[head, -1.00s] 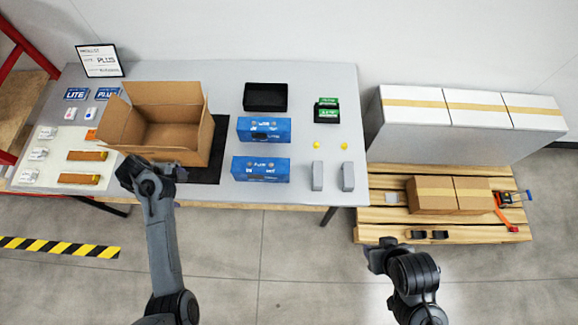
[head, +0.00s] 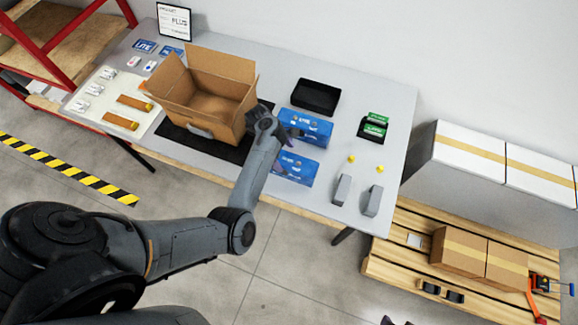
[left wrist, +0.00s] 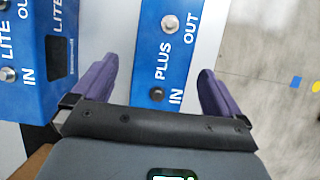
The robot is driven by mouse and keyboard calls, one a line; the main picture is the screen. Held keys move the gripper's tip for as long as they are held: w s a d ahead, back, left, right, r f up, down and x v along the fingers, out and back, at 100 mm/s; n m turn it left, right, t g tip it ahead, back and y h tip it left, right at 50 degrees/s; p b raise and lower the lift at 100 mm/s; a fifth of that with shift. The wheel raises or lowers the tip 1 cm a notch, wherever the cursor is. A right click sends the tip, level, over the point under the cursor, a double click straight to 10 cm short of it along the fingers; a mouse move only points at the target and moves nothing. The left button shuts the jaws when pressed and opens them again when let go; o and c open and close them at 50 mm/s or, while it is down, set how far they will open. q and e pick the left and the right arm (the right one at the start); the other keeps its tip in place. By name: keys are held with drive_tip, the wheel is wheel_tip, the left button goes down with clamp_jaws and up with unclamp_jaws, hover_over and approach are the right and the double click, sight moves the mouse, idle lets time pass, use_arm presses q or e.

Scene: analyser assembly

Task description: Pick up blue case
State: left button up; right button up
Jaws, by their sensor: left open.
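Two blue cases stand on the grey table. The farther one, marked LITE, shows in the head view (head: 312,128) and at the left of the left wrist view (left wrist: 30,75). The nearer one, marked PLUS (head: 298,170), shows between my fingers in the left wrist view (left wrist: 172,60). My left gripper (head: 284,152) is open over the PLUS case, with its purple fingers (left wrist: 155,85) on either side of it in the picture. I cannot tell whether they touch it. Only a dark bit of what may be my right gripper (head: 395,320) shows at the bottom edge.
An open cardboard box (head: 205,90) stands on a black mat left of my gripper. A black tray (head: 315,97), green-topped packs (head: 374,125) and two grey blocks (head: 356,194) are around the cases. A pallet (head: 400,248) with boxes is at the right.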

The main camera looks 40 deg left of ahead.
sight(286, 159)
use_arm(q)
drive_tip(key=shift+b+x, duration=0.65)
drive_tip(key=shift+x, duration=2.05)
drive_tip(key=shift+s, duration=0.15)
drive_tip(key=shift+c, duration=0.2)
drive_tip(key=shift+r, duration=0.1)
drive_tip(key=c, duration=1.7)
wheel_tip(286, 159, up, 18)
drive_tip(key=p, duration=0.5)
drive_tip(key=shift+p, duration=0.35)
